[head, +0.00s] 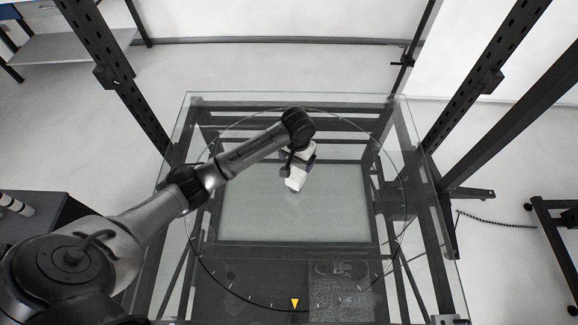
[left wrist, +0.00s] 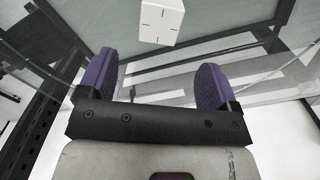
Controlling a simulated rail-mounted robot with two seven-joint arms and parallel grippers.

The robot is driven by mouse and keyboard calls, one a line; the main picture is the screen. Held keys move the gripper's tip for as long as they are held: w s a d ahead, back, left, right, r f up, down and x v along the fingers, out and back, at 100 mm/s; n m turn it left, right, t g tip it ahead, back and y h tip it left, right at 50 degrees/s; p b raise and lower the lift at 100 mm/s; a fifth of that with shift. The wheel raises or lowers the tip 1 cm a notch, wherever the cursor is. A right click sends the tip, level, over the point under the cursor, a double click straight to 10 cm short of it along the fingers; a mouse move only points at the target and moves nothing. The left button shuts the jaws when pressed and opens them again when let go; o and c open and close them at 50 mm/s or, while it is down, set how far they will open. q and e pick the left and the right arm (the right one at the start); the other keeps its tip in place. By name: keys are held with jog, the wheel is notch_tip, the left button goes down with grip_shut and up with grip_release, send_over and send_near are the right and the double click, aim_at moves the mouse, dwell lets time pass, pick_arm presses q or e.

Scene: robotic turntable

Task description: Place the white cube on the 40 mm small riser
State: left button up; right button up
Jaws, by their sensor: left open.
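A white block (head: 295,179), which looks like the white cube, is near the middle of the glass turntable in the head view. In the left wrist view the white block (left wrist: 158,20) shows dark tick marks on one face and is cut by the top edge. My left gripper (head: 298,169) is above and close to it in the head view. In the left wrist view its purple fingers (left wrist: 158,76) are wide apart with nothing between them, and the block is beyond the fingertips. I cannot make out a separate riser. My right gripper is not in view.
The round glass turntable (head: 235,255) lies over a dark frame, with a yellow triangle marker (head: 295,304) at its near edge. Dark uprights (head: 118,82) stand at both sides. The glass in front of the block looks clear.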

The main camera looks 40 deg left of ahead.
pick_arm(q)
jog(key=s+d+f+m+t, duration=0.1)
jog(key=s+d+f, duration=0.15)
jog(key=s, duration=0.25)
jog(key=s+d+f+m+h, duration=0.1)
jog(key=s+d+f, duration=0.1)
jog(key=s+d, duration=0.25)
jog(key=s+d+f+m+t, duration=0.1)
jog(key=s+d+f+m, duration=0.15)
jog(key=s, duration=0.25)
jog(key=s+r, duration=0.2)
jog(key=s, duration=0.6)
jog(key=s+d+r+t, duration=0.1)
jog(key=s+r, duration=0.1)
jog(key=s, duration=0.6)
jog(key=shift+s+d+r+t+y, duration=0.2)
jog(key=shift+r+t+y, duration=0.1)
jog(key=shift+r+y, duration=0.1)
jog(key=shift+w, duration=0.1)
